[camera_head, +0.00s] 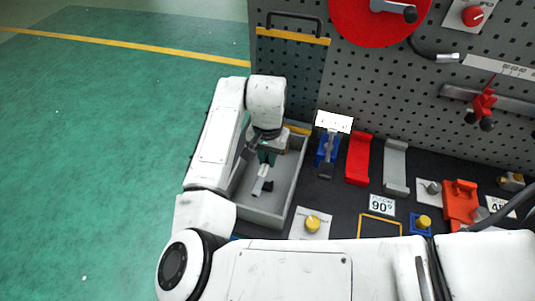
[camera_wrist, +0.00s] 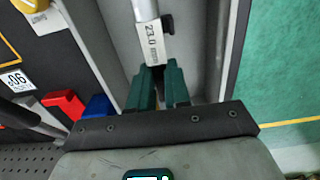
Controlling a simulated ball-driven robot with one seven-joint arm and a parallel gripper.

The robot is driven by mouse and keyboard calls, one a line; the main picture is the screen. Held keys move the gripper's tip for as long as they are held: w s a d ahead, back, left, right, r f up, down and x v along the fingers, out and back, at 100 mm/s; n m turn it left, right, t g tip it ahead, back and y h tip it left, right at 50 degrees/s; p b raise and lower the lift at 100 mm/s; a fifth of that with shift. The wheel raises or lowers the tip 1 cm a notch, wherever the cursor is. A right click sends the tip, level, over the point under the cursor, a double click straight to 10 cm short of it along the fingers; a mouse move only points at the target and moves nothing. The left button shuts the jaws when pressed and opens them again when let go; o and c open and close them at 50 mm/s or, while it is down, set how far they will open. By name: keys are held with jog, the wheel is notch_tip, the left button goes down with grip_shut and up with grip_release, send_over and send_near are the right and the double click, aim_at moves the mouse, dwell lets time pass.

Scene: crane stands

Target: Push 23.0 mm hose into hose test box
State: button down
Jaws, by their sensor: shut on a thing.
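A light grey hose piece marked 23.0 (camera_wrist: 153,42) is in my gripper (camera_wrist: 158,78), whose dark green fingers are shut on its near end. In the head view the hose (camera_head: 260,181) points down toward the front of an open grey box (camera_head: 287,190), which looks like the hose test box. My gripper (camera_head: 267,155) is over or inside this box. In the wrist view a box wall (camera_wrist: 238,50) runs along the right. A small black part (camera_wrist: 168,24) sits beside the hose. I cannot tell whether the hose touches the box.
Right of the box are blue, red (camera_head: 358,158) and grey (camera_head: 395,167) holders and a yellow knob (camera_head: 312,223). A perforated panel (camera_head: 345,85) stands behind. Open green floor (camera_head: 100,150) lies to the left.

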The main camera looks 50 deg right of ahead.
jog(key=shift+f+b, duration=1.4)
jog(key=shift+f, duration=1.25)
jog(key=shift+w+d, duration=0.2)
jog(key=shift+d, duration=0.3)
jog(key=shift+w+d+p, duration=0.25)
jog(key=shift+d+p, duration=0.05)
jog(key=shift+d, duration=0.3)
jog(key=shift+w+d, duration=0.2)
jog(key=shift+d, duration=0.35)
jog(key=c, duration=1)
grip_release()
notch_tip(320, 180, up, 11)
jog(key=shift+f+b, duration=0.15)
jog(key=shift+b, duration=0.25)
